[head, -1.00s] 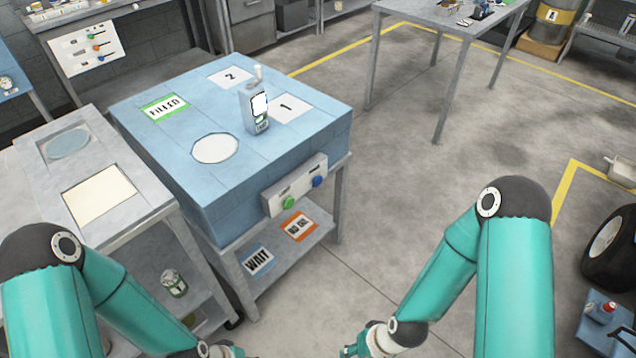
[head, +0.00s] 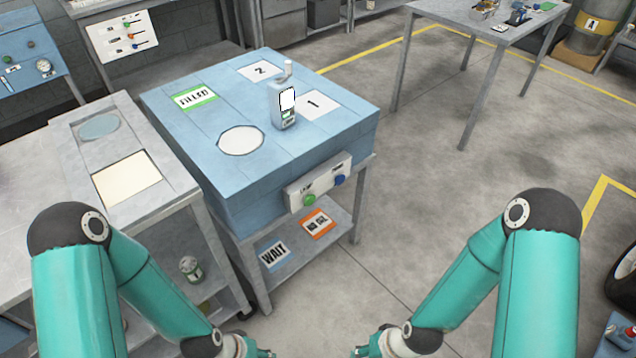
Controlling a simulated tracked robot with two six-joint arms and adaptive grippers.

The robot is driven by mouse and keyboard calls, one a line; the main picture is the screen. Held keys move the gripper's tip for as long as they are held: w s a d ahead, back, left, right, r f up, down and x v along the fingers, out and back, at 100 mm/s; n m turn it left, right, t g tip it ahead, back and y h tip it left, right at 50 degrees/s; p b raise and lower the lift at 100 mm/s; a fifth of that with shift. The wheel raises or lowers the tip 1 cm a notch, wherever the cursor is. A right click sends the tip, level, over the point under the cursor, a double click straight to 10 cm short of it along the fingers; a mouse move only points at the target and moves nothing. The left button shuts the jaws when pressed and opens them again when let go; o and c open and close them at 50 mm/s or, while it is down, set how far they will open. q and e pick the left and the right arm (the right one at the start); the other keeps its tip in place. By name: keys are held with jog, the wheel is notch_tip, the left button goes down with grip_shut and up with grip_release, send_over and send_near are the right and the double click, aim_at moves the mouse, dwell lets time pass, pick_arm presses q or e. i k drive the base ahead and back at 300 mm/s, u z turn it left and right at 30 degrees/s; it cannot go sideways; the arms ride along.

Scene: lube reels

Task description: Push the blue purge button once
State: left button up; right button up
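The blue purge button (head: 339,180) sits at the right end of a pale control box (head: 318,184) on the front of the blue-topped bench (head: 185,131). A green button (head: 309,200) is to its left on the same box. My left gripper (head: 262,353) is at the bottom edge, mostly cut off, below and left of the box. My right gripper (head: 362,352) is also at the bottom edge, partly cut off, well below the blue button. Neither touches the box. Whether their fingers are open or shut does not show.
A grey bottle-like container (head: 283,106) stands on the bench beside the card marked 1 (head: 318,104). A white disc (head: 241,140) lies nearer. Below is a shelf with WAIT (head: 273,256) and orange (head: 318,224) cards. A side table (head: 165,160) adjoins at left.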

aim_at(339, 179)
jog(key=z, duration=0.05)
jog(key=k, duration=0.5)
jog(key=z, duration=0.85)
jog(key=i, duration=1.4)
jog(key=u, duration=1.55)
